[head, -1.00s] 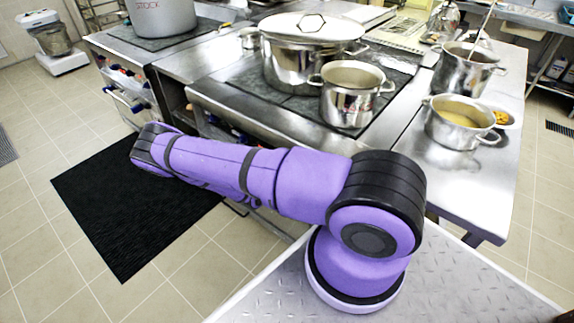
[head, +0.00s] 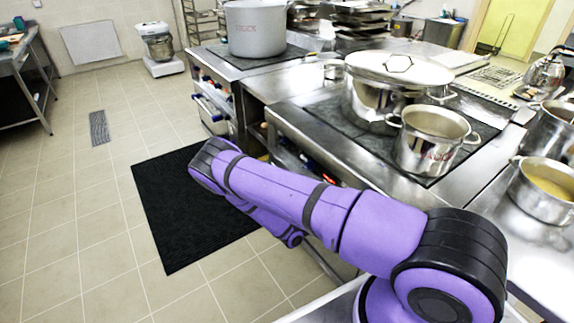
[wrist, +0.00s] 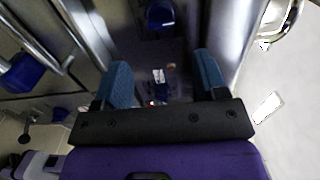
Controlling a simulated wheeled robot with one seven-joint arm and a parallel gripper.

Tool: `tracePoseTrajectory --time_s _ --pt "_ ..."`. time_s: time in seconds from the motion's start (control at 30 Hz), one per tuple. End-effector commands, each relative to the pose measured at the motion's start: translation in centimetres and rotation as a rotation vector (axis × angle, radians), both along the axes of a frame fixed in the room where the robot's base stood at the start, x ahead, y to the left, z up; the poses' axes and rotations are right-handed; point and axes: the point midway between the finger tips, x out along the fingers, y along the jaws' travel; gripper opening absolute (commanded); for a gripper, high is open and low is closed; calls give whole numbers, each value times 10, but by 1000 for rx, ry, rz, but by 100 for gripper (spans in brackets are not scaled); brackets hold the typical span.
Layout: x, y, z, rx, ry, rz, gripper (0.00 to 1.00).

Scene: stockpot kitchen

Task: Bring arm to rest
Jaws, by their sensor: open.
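My purple arm crosses the head view, folded out over the floor mat in front of the stoves. My gripper (wrist: 160,85) shows in the wrist view with its two blue fingertips well apart and nothing between them. In the head view the gripper itself is hidden behind the arm's far end. Beyond the fingers, the wrist view shows dark metal fronts and a blue knob (wrist: 160,16); the gripper appears to face the stove front.
A black mat (head: 195,215) lies on the tiled floor. The stove (head: 345,150) bears a lidded pot (head: 372,100) and a smaller open pot (head: 430,150). A large stockpot (head: 256,30) stands further back. A pot of yellowish liquid (head: 540,195) stands at right.

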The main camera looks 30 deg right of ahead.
Motion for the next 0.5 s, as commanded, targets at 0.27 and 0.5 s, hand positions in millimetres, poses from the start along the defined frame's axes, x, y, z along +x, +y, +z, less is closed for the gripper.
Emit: tracePoseTrajectory --time_s 0.27,0.5 --pt "4 3 10 19 -45 -26 66" --pt "18 21 67 121 -294 -175 66"
